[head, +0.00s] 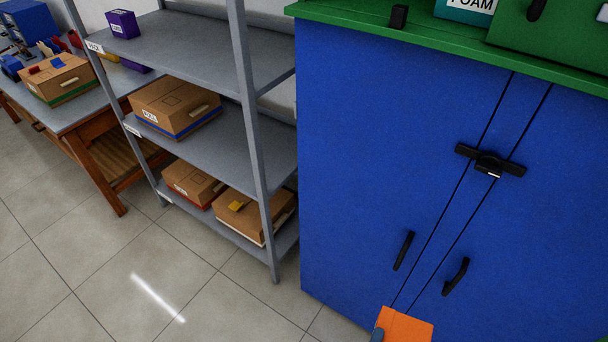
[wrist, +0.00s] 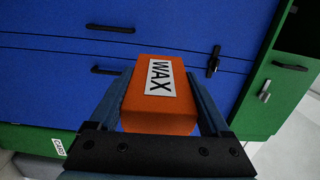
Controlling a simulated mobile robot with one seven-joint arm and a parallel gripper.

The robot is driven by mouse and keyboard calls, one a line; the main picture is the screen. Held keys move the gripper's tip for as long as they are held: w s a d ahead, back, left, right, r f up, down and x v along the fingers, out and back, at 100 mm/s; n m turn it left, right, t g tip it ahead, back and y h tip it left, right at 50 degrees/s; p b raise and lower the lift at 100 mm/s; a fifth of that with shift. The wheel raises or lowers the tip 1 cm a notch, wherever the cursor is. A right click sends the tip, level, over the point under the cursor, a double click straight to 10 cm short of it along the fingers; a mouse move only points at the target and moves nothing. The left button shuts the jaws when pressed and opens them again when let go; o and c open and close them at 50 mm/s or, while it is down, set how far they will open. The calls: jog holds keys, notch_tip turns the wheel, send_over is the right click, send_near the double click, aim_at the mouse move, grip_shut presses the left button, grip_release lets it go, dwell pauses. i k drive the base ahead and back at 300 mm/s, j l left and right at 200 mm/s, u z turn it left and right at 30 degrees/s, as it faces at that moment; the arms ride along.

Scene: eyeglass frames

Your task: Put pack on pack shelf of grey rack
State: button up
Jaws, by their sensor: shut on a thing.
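An orange pack marked WAX (wrist: 160,110) sits between the two fingers of my gripper (wrist: 159,82) in the wrist view, held on both sides. The pack's orange top also shows at the bottom edge of the head view (head: 408,327), in front of the blue cabinet. The grey rack (head: 246,100) stands left of the cabinet in the head view, apart from the pack. Its upper shelf (head: 185,42) has a small label at the left front corner, too small to read surely. A purple box (head: 123,24) stands at that shelf's left end; the shelf's middle and right are bare.
The middle shelf (head: 240,150) holds a blue-striped carton (head: 172,108); the bottom shelf holds two cartons (head: 193,184) (head: 255,212). The blue cabinet (head: 385,130) with black handles stands close on the right. A workbench (head: 85,98) is at left. The tiled floor before the rack is clear.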

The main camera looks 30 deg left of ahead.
aim_at(217, 61)
jog(key=i+j, duration=0.1)
jog(key=j, duration=0.7)
jog(key=i+j, duration=0.1)
jog(key=j, duration=0.7)
